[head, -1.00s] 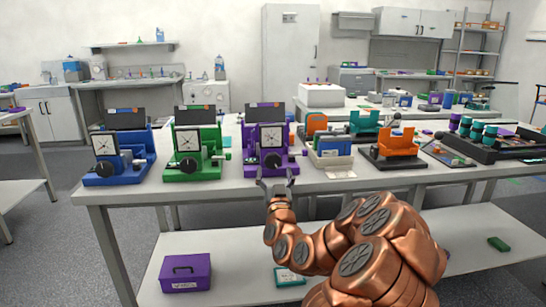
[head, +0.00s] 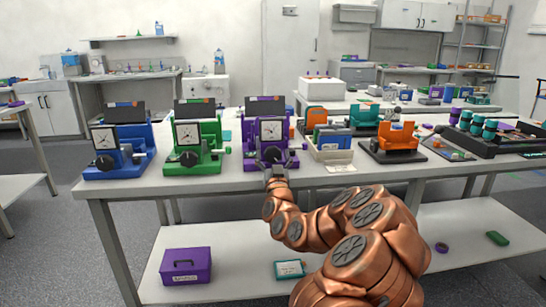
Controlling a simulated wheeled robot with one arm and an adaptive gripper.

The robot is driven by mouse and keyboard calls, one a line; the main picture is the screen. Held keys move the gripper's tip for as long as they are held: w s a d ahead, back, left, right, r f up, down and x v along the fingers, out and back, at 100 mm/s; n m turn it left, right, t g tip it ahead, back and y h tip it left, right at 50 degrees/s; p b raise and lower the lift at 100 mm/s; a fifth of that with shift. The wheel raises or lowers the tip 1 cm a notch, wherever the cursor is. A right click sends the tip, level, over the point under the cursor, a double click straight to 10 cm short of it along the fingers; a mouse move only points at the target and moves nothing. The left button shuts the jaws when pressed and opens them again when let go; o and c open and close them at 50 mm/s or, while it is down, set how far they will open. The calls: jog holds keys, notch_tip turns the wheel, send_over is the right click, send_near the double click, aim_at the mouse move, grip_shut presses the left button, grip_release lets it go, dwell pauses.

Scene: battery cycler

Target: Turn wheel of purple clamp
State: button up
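The purple clamp (head: 258,133) stands on the table between the green clamp and a cream box. It has a white dial on its front and a dark wheel (head: 273,155) low on the front. My gripper (head: 273,168) is right in front of and just below this wheel, pointing at it. Its fingertips overlap the lower front of the clamp in the picture. The fingers are dark and small here; I cannot tell whether they touch the wheel or how far apart they are.
A green clamp (head: 193,152) and a blue clamp (head: 130,158) stand to the left. A cream box (head: 331,152) and an orange device (head: 396,141) stand to the right. A purple case (head: 186,267) lies on the lower shelf. The table's front strip is clear.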

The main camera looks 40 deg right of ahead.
jog(key=c, duration=1.1)
jog(key=shift+o, duration=0.2)
jog(key=shift+m, duration=0.4)
jog(key=m+g+h, duration=0.1)
jog(key=m, duration=0.1)
jog(key=m+g+h+b, duration=0.1)
jog(key=m, duration=0.2)
jog(key=shift+m+g+h+b, duration=0.4)
jog(key=shift+m+g, duration=0.7)
jog(key=shift+m, duration=1.4)
jog(key=o, duration=1.2)
jog(key=shift+c, duration=0.2)
